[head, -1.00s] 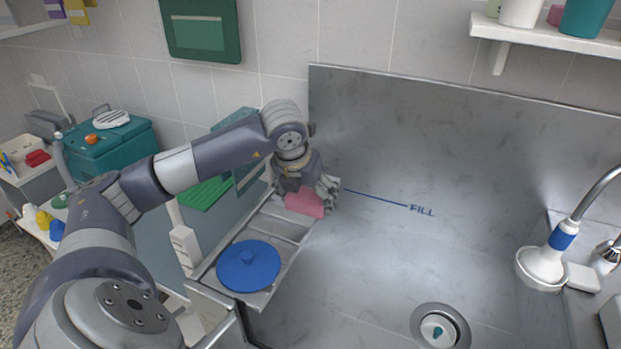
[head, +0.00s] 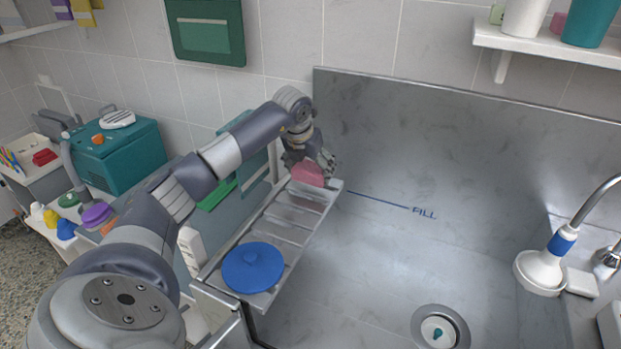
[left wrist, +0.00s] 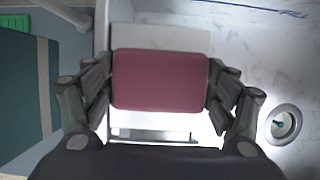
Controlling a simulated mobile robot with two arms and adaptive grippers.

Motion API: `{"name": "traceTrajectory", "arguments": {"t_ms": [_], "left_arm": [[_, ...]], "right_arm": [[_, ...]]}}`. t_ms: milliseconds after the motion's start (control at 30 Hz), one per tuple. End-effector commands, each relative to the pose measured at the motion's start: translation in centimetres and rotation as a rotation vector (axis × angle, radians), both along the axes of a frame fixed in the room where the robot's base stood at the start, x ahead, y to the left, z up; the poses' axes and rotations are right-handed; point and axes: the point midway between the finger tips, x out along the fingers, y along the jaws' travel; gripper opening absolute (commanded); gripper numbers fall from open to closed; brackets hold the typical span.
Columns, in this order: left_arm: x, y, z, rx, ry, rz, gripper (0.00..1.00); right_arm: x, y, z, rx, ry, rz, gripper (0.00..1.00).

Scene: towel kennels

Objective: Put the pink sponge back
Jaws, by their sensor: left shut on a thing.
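The pink sponge (head: 308,173) is a small block held by my left gripper (head: 316,168) over the far end of a metal tray with slots (head: 284,228). In the left wrist view the sponge (left wrist: 161,80) fills the space between the two fingers, which press on its left and right sides. The far end of the tray shows beyond and below the sponge. I cannot tell whether the sponge touches the tray. My right gripper shows in neither view.
A blue round lid (head: 253,267) lies on the tray's near end. The steel sink (head: 400,260) with its drain (head: 441,328) is open to the right. A white bottle or box (head: 191,249) stands left of the tray. A teal cooler (head: 118,152) sits further left.

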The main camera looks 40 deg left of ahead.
Motion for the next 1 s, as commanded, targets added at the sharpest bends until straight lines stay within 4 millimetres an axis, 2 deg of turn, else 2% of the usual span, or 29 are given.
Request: {"name": "traceTrajectory", "arguments": {"t_ms": [233, 667, 700, 767, 1000], "left_arm": [[0.0, -0.1, -3.2, -0.002, -0.001, 0.000, 0.59], [-0.1, 0.0, -3.6, -0.001, 0.001, 0.001, 0.59], [-0.1, 0.0, -3.6, -0.001, 0.001, 0.001, 0.83], [-0.1, 0.0, -3.5, -0.001, 0.001, 0.001, 0.97], [-0.1, 0.0, -3.5, -0.001, 0.001, 0.001, 0.99]], "right_arm": [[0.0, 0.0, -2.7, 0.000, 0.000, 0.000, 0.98], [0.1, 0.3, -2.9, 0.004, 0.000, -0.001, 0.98], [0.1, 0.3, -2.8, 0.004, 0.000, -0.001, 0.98], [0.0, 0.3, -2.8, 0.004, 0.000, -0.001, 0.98], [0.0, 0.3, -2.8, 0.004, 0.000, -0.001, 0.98]]}}
